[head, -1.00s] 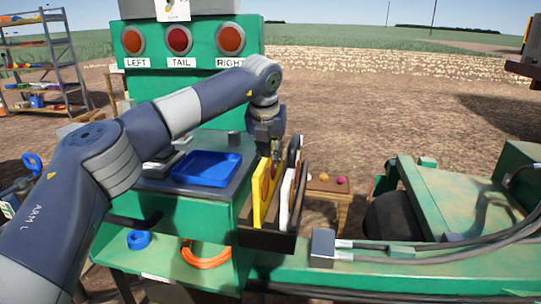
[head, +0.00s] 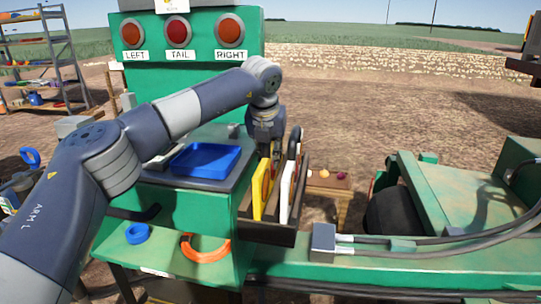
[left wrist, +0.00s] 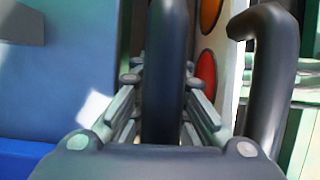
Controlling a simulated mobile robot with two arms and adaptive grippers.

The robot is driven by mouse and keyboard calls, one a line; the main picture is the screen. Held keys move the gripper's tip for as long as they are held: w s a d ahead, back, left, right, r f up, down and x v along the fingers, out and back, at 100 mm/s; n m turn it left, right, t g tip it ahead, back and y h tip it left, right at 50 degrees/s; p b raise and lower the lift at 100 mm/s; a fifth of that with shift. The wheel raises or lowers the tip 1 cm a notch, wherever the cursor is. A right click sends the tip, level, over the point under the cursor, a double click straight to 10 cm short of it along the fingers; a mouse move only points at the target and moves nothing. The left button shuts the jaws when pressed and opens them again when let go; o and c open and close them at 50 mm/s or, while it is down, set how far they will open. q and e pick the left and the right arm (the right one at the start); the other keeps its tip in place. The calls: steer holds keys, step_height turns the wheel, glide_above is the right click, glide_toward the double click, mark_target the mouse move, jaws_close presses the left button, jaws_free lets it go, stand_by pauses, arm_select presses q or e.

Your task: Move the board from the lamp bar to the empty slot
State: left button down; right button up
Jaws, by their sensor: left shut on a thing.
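My left gripper (head: 266,148) is over the board rack (head: 262,234) on the side of the green bench. In the left wrist view its fingers (left wrist: 162,105) are shut on a dark upright handle (left wrist: 164,60). The board below this handle is mostly hidden. A yellow board (head: 260,190) and a white board (head: 286,192) stand upright in the rack. In the left wrist view a white face with orange and red discs (left wrist: 206,70) is just right of the held handle. A second dark curved handle (left wrist: 272,70) is further right. My right gripper is out of view.
A blue tray (head: 207,161) lies on the bench left of the rack. The lamp panel (head: 185,75), marked LEFT, TAIL and RIGHT, rises behind it. A small wooden table (head: 328,183) is right of the rack, and green machinery (head: 450,205) stands further right.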

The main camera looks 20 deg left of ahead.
arm_select(q)
steer(key=shift+r, duration=0.1)
steer(key=c, duration=1.5)
jaws_free()
steer(key=shift+d, duration=0.1)
steer(key=shift+o, duration=1.5)
